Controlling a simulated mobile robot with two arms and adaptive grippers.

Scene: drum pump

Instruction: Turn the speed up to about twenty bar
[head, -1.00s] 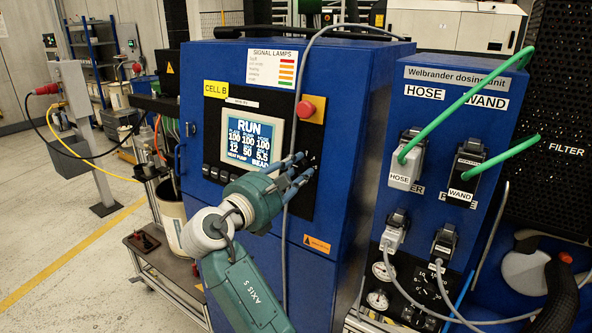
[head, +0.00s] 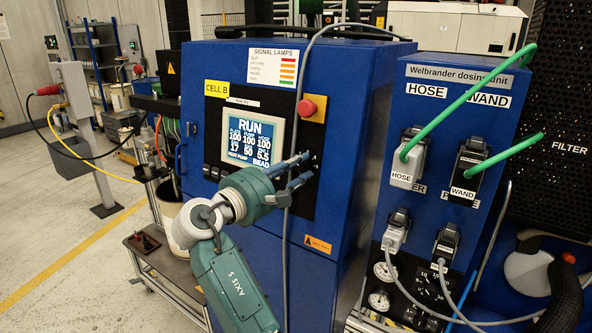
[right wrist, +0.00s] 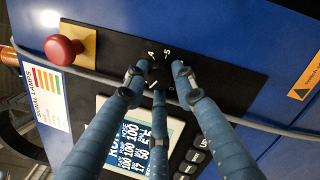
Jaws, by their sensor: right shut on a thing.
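The blue cabinet's screen (head: 257,140) shows RUN, a row of 100s, and 17, 50 and 5.5 below, with BEAD at the bottom right. The screen also shows in the right wrist view (right wrist: 136,140). My right gripper (head: 303,168) is at the black panel right of the screen. In the right wrist view its blue fingers (right wrist: 157,72) are shut around a small dark knob (right wrist: 157,73), mostly hidden by the fingertips. Scale marks such as 4 and 5 show beside it. My left gripper is not in view.
A red stop button (head: 307,108) sits just above my right gripper. A grey cable (head: 287,215) hangs down the cabinet front near the fingers. The dosing unit (head: 452,130) with green hoses stands to the right.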

